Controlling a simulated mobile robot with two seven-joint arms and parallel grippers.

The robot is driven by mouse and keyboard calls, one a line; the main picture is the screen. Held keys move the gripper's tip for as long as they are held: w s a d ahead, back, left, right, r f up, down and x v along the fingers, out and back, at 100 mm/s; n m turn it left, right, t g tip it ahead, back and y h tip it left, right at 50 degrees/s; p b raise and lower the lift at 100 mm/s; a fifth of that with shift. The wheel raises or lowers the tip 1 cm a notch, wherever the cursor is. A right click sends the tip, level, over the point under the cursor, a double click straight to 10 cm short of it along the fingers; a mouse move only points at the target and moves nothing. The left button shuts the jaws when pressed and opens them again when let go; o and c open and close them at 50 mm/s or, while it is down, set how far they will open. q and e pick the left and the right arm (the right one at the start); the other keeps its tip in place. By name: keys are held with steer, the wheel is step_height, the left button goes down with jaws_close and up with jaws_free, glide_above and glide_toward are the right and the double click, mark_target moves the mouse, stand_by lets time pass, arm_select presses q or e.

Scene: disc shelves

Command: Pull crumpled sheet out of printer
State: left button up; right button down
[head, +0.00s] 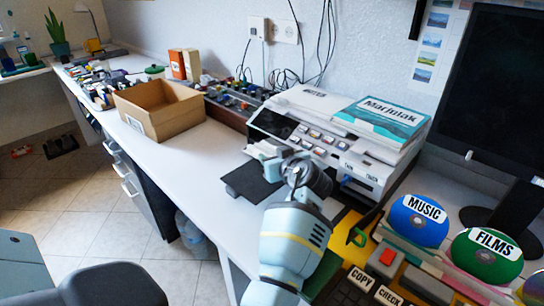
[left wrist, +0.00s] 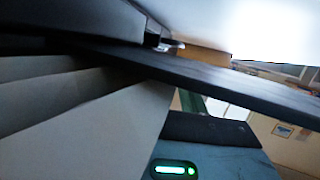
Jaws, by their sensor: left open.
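The white printer (head: 378,168) stands against the wall at the back of the desk, with a dark flat tray (head: 246,186) at its front left. My left gripper (head: 272,160) is open at the printer's front, over the tray's inner end. In the left wrist view, pale grey folded surfaces (left wrist: 85,125) fill the lower left, perhaps the crumpled sheet; a dark slab (left wrist: 190,70) crosses above them. I cannot make out the sheet in the head view, where the gripper and arm cover part of the printer front. My right gripper is not in view.
A teal and white Marjolak pack (head: 383,118) lies on the printer. An open cardboard box (head: 160,108) stands left on the desk. MUSIC (head: 420,220) and FILMS (head: 487,256) discs and a monitor (head: 497,95) are at right. The desk between box and tray is clear.

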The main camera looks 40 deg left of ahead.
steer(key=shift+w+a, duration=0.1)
arm_select(q)
jaws_close()
stand_by(0.3)
